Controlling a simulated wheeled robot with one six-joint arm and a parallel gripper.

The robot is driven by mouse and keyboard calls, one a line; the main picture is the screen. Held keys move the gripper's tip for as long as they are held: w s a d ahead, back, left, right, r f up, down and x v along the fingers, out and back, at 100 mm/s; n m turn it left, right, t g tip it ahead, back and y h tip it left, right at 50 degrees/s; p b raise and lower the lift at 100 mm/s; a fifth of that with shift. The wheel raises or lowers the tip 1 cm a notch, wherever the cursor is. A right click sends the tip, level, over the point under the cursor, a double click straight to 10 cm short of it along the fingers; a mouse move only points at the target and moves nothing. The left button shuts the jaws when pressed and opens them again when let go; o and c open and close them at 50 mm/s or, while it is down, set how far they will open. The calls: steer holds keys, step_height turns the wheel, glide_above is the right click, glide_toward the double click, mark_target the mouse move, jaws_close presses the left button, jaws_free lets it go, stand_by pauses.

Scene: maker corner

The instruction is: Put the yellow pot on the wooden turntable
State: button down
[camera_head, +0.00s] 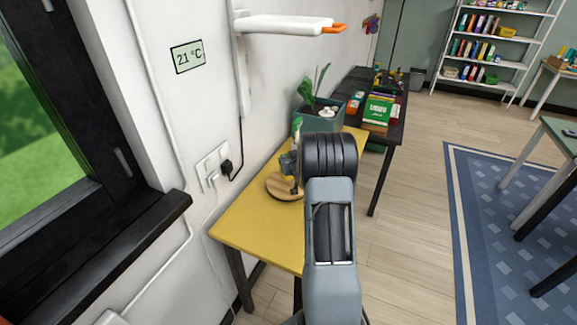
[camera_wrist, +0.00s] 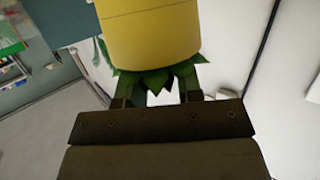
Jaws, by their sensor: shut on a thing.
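The yellow pot (camera_wrist: 150,32) fills the top middle of the wrist view, with green pointed leaves (camera_wrist: 158,78) at its lower edge in that picture. My gripper (camera_wrist: 156,92) is shut, with its two fingers on either side of the leaves, right at the pot. In the head view my gripper (camera_head: 289,162) is partly hidden by my wrist and stands over the round wooden turntable (camera_head: 281,190). The turntable lies on the yellow table, its right part covered by my arm. I cannot make out the pot clearly in the head view.
The yellow table (camera_head: 245,228) stands against the white wall, with its near part bare. A grey-green planter (camera_head: 318,122) stands at its far end. A dark desk (camera_head: 391,135) with books is beyond. A wall lamp (camera_head: 285,25) juts out above the table.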

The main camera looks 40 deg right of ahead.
steer(key=f, duration=0.1)
steer(key=f+p, duration=0.1)
steer(key=f, duration=0.1)
steer(key=shift+w+d, duration=0.1)
steer(key=shift+w, duration=0.1)
steer(key=shift+f, duration=0.25)
steer(key=shift+f+b, duration=0.2)
steer(key=shift+b, duration=0.1)
steer(key=c, duration=0.8)
jaws_free()
steer(key=shift+r, duration=0.15)
